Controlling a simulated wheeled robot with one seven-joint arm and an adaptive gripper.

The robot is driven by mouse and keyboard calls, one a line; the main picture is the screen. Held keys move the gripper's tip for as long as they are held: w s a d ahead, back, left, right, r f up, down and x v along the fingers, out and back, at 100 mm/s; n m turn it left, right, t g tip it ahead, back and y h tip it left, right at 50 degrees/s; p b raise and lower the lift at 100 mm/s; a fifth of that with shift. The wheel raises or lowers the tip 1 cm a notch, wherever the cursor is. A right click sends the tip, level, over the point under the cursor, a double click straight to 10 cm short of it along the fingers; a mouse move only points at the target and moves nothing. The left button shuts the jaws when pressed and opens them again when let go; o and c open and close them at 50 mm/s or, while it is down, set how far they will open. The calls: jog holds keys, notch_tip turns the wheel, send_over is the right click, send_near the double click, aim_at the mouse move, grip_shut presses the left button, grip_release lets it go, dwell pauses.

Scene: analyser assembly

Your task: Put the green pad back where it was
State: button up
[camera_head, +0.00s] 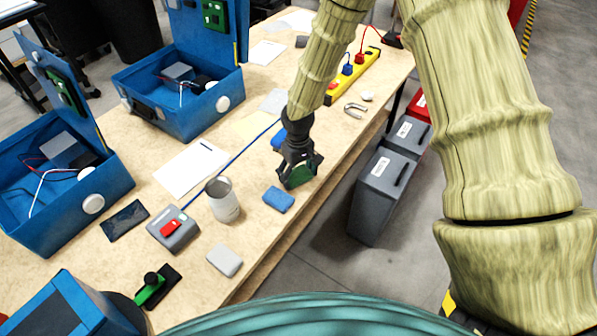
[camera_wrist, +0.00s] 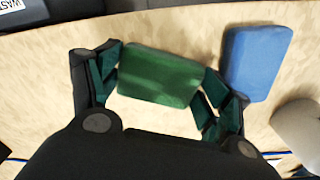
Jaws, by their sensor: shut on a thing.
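My gripper (camera_head: 300,182) is over the right part of the table, near its edge. It is shut on the green pad (camera_wrist: 160,75), which sits between its two fingers in the wrist view. In the head view the green pad (camera_head: 299,176) shows partly behind the fingers. A blue pad (camera_head: 278,199) lies on the table just in front of the gripper; it also shows in the wrist view (camera_wrist: 257,62), right of the green pad and apart from it. Whether the green pad touches the table is hard to tell.
A metal cup (camera_head: 223,200) stands left of the blue pad. A grey pad (camera_head: 225,260) lies nearer. A grey box with a red switch (camera_head: 173,230) and open blue cases (camera_head: 75,215) are at left. A yellow power strip (camera_head: 352,77) lies farther back. Grey bins (camera_head: 378,195) stand beyond the table edge.

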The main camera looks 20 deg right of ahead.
aim_at(298, 174)
jog(key=o, duration=0.7)
jog(key=shift+f, duration=0.1)
jog(key=shift+r+b, duration=1.35)
jog(key=shift+r, duration=4.8)
